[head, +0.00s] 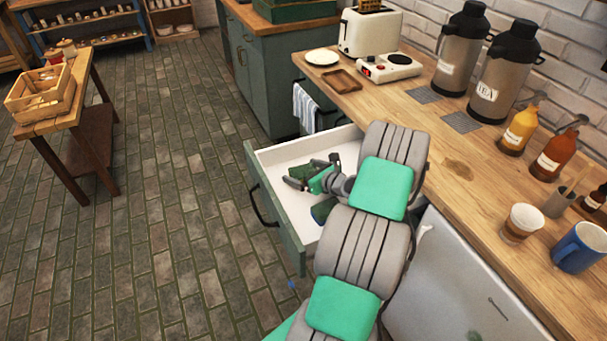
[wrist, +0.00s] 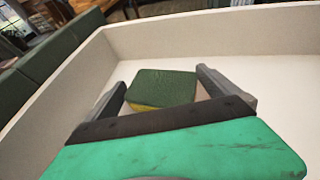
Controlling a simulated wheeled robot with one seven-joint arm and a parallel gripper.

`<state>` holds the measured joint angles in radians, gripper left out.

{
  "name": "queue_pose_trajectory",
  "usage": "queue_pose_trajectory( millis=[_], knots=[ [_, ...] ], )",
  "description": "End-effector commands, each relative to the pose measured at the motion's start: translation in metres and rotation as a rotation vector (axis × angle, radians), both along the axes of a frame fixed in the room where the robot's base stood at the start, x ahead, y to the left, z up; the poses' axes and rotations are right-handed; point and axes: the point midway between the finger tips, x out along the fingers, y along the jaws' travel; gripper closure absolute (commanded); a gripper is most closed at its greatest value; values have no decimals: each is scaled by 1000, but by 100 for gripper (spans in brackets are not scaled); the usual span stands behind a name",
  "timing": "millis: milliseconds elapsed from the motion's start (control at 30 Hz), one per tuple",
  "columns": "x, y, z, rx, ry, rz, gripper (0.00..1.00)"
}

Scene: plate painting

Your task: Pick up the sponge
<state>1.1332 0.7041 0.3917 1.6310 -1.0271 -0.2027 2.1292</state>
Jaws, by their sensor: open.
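The sponge (wrist: 162,88) has a dark green top and a yellow side. It lies on the white floor of the open drawer (head: 265,202). In the wrist view it sits between the two dark fingers of my gripper (wrist: 160,84), with a gap visible on its right. My gripper (head: 305,172) is open and low inside the drawer in the head view. A dark green patch between the fingers there looks like the sponge (head: 301,170).
The drawer's pale walls (wrist: 200,28) surround the gripper. A dark green and blue thing (head: 322,210) lies near my arm, partly hidden. The wooden counter (head: 440,150) above carries a toaster (head: 368,32), flasks (head: 505,70), bottles and cups.

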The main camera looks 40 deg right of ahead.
Motion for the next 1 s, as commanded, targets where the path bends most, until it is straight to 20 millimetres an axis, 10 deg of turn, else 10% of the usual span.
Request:
queue_pose_trajectory(
  millis=[600, 1000],
  knots=[
    [-1, -1, 0, 0, 0, -2, 44],
    [-1, -2, 30, -5, -2, -1, 44]
  ],
)
